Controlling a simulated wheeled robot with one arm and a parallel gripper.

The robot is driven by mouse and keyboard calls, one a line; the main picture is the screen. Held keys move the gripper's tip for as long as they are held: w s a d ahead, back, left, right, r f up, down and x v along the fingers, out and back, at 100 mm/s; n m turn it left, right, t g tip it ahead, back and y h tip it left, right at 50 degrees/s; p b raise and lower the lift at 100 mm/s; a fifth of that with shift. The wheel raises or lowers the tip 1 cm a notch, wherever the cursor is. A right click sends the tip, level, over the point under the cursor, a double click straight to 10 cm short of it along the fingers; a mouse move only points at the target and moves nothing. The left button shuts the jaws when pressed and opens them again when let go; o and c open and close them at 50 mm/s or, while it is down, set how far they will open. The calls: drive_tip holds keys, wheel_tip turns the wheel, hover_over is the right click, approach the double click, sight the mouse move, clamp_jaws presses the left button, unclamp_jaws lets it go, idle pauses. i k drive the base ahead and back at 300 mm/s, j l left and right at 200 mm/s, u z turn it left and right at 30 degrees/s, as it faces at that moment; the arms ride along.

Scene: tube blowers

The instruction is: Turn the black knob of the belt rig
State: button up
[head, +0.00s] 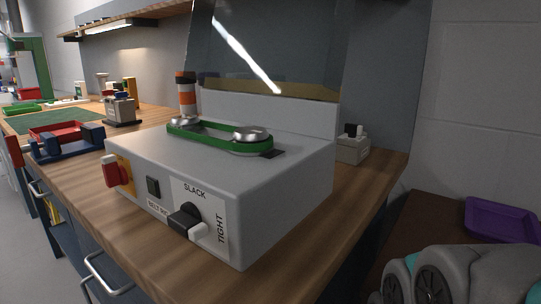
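The belt rig (285,185) is a grey box on the wooden bench, with a green belt (205,134) around metal pulleys on its top. The black knob (184,217) is on the lower right of its front face, on a white label plate. The knob has a white end (199,231) that points right and slightly down. The word SLACK stands above the knob, and TIGHT runs vertically to its right. My gripper is not in this view.
Left of the knob are a black switch (153,187) and a red button (112,174) on a yellow plate. A clear tilted shield (265,45) stands behind the belt. A small white box (352,149) sits behind right. A purple tray (500,220) lies at far right.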

sight(187, 221)
drive_tip(key=i+l+u, duration=0.1)
drive_tip(key=k+u, duration=0.15)
drive_tip(key=u, duration=0.25)
drive_tip(key=k+u, duration=0.1)
drive_tip(key=u, duration=0.3)
drive_tip(key=k+u, duration=0.15)
drive_tip(key=u, duration=0.2)
